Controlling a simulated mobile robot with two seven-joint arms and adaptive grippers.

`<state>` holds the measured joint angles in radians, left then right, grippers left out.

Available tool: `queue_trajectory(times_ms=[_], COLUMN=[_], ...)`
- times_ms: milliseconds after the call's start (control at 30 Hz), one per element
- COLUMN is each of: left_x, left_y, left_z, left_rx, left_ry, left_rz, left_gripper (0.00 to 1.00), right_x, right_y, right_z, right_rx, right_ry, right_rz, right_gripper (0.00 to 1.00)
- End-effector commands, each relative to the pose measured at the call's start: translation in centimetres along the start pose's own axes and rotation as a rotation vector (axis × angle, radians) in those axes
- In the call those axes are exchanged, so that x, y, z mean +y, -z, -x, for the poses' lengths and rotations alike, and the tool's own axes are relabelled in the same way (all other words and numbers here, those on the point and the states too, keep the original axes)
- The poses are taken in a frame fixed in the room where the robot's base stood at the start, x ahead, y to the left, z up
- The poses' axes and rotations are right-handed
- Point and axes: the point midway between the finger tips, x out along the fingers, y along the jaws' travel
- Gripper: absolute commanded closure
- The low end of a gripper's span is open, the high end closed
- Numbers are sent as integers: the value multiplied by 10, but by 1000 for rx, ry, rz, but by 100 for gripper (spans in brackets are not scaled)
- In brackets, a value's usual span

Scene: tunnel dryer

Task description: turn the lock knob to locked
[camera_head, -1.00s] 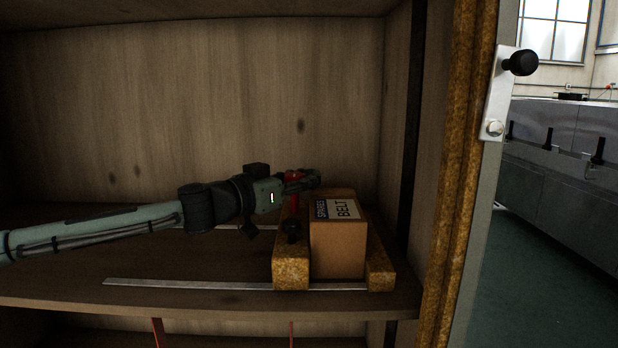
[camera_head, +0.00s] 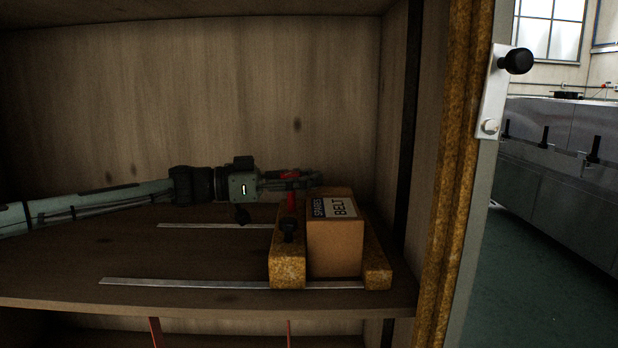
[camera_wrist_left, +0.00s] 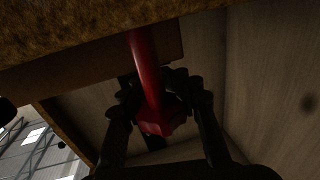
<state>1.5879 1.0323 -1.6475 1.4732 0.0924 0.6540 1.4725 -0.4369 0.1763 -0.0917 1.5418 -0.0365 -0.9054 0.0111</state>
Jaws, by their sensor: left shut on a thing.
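The red lock knob (camera_head: 291,197) stands at the rear of a speckled brown block (camera_head: 288,269) on the cabinet shelf. My left gripper (camera_head: 306,179) reaches in from the left, roughly level, and is shut on the red knob, partly hiding it. In the left wrist view the red knob (camera_wrist_left: 150,75) is a bar with a broader angular end, lying between the dark fingers of my left gripper (camera_wrist_left: 160,88). A black knob (camera_head: 288,229) sits nearer the front of the same block. My right gripper is not in view.
A cardboard box (camera_head: 335,245) labelled SPARES BELT stands between the block and a second block (camera_head: 377,269). Metal strips (camera_head: 180,284) run along the shelf. A cabinet side post (camera_head: 455,200) stands at right; the shelf's left part is clear.

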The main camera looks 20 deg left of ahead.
Motion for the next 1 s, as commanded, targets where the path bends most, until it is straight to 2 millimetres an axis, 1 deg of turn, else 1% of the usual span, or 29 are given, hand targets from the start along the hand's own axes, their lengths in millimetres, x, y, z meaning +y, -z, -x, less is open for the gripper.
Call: queue_trajectory(times_ms=[500, 800, 1000], left_x=[17, 23, 25], left_y=[0, 0, 0], left_z=[1, 6, 7], left_rx=[3, 2, 2], left_ry=[-478, -647, -707], left_rz=[2, 2, 1], left_gripper=[100, 100, 100], right_x=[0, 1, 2], right_y=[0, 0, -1], right_z=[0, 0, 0], right_rx=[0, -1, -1], right_ry=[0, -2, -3], right_rz=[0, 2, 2], right_gripper=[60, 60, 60])
